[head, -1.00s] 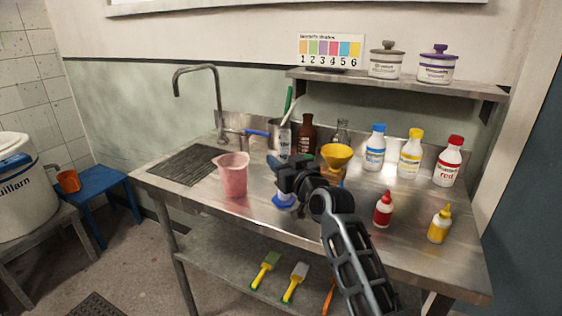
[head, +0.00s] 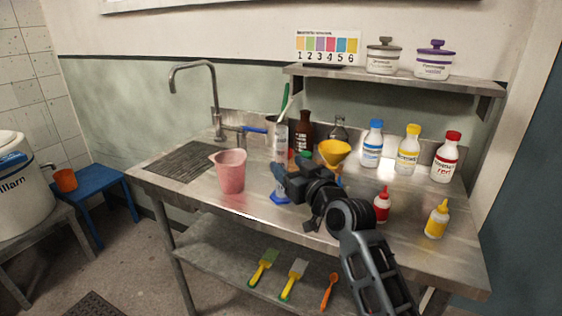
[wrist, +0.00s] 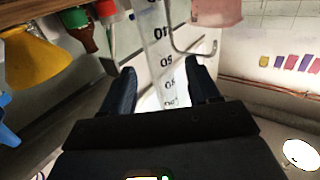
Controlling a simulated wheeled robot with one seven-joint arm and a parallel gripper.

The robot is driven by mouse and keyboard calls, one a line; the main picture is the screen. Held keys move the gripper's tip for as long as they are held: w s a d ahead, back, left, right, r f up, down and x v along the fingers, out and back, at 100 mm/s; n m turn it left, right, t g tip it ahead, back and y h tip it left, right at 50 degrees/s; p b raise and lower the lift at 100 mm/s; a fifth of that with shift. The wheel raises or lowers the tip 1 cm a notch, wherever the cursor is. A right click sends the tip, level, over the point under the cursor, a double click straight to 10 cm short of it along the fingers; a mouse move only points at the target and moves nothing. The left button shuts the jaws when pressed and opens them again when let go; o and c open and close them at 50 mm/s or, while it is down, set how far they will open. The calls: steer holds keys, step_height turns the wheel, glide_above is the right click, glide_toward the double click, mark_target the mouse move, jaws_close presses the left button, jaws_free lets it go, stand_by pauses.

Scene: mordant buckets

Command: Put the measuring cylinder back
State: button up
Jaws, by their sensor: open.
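The measuring cylinder (head: 281,140) stands upright on the steel worktop, clear with a blue base (head: 280,197), just right of the pink jug. My gripper (head: 281,168) is at the cylinder's height and partly hides its middle. In the wrist view, the cylinder (wrist: 157,40) with its printed numbers shows between the two fingers of my gripper (wrist: 163,82). The fingers are apart, with a gap on each side of the cylinder. I cannot tell how deep it sits between them.
The pink jug (head: 231,172) stands left of the cylinder. A yellow funnel (head: 336,153) and brown bottle (head: 304,131) are close behind on the right. Red (head: 382,206) and yellow (head: 437,219) squeeze bottles stand right of my arm. The shelf (head: 400,80) overhangs the back; the front left worktop is clear.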

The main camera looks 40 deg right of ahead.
steer(key=v, duration=0.6)
steer(key=shift+b, duration=0.3)
steer(key=s+a+f+n+g+y, duration=0.1)
steer(key=s+a+f, duration=0.45)
steer(key=s, duration=0.25)
steer(key=s+a+f+y, duration=0.1)
steer(key=s+a+f, duration=0.4)
steer(key=s+a, duration=0.25)
steer(key=s+a+r+n+y, duration=0.1)
steer(key=s+a, duration=0.3)
steer(key=s, duration=0.6)
steer(key=s+a+r+n+g+y, duration=0.1)
steer(key=s+a, duration=0.3)
steer(key=s, duration=0.6)
steer(key=shift+s+a+r+g+y, duration=0.3)
steer(key=shift+s+r+y, duration=0.1)
steer(key=shift+y, duration=0.1)
